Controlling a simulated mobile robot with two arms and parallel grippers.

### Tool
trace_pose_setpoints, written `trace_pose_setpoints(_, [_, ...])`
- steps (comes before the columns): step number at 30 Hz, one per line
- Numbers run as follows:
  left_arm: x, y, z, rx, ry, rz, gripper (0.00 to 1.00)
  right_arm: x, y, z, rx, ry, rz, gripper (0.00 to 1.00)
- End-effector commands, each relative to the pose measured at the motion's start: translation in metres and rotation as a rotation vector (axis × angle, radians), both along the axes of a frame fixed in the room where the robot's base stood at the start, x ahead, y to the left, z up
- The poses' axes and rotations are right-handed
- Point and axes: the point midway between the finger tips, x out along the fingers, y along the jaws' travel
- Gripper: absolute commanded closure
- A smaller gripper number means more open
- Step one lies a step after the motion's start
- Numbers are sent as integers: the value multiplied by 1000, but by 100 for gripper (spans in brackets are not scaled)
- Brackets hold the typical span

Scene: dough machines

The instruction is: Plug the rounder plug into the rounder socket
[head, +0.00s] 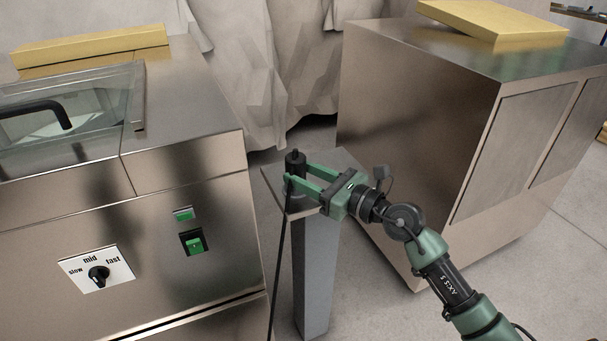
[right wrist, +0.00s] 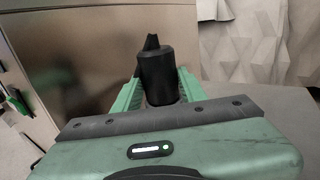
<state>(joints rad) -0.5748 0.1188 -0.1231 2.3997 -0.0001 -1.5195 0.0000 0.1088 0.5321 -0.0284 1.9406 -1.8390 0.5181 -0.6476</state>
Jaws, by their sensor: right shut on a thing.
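The black plug (head: 295,161) is a dark cylinder with a narrower tip pointing up. It is upright above the top plate of a grey pedestal (head: 312,270). My right gripper (head: 297,182) reaches in from the right with its green fingers on both sides of the plug, shut on it. In the right wrist view the plug (right wrist: 157,80) stands between the two fingers. A black cable (head: 279,265) hangs down in front of the pedestal from near the plug. I cannot tell whether the plug's base touches the plate. No socket is clearly visible. My left gripper is not in view.
A metal machine (head: 190,165) with a speed dial (head: 97,272) and green switch (head: 194,242) stands left of the pedestal. A large metal cabinet (head: 420,110) stands behind and right. Yellow boards (head: 95,45) lie on top. A pale draped sheet (head: 265,60) hangs behind.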

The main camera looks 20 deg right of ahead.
Motion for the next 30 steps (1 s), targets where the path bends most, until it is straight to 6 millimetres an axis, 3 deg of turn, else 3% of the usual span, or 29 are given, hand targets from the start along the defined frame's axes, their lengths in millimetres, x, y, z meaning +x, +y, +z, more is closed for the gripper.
trace_pose_setpoints(5, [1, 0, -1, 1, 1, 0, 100, -1, 1, -5, -4, 10, 3, 100])
trace_pose_setpoints(6, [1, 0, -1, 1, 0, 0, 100, -1, 1, -5, -4, 10, 3, 48])
trace_pose_setpoints(8, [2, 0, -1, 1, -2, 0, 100, -1, 1, -5, -3, 9, 3, 33])
trace_pose_setpoints(15, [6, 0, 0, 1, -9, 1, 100, 0, 1, -3, -2, 6, 2, 33])
trace_pose_setpoints(17, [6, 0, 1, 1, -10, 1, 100, 0, 1, -3, -3, 6, 2, 22])
trace_pose_setpoints(30, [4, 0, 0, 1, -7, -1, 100, 0, 0, -2, -1, 4, 1, 22])
